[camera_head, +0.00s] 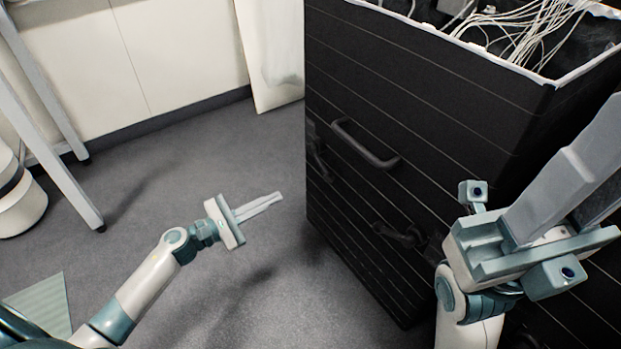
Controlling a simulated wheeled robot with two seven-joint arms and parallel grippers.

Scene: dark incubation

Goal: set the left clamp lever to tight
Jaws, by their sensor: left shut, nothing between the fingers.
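A tall black slatted box (420,110) stands right of centre, with a dark handle (365,145) on its left-facing side. A small dark clamp lever (317,155) sits on that side near its left edge, left of the handle. A second dark lever (400,235) sits lower and further right. The tight or loose setting of the left lever is too dark to tell. My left gripper (279,197) is shut and empty, left of the box and apart from it. My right gripper (600,130) is large in the right foreground, in front of the box; its finger gap is unclear.
White cables (530,22) fill the box's open top. Grey floor (170,200) is clear left of the box. A table leg (60,180) and a white round bin (18,200) stand at the left. A pale panel (272,50) leans at the back wall.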

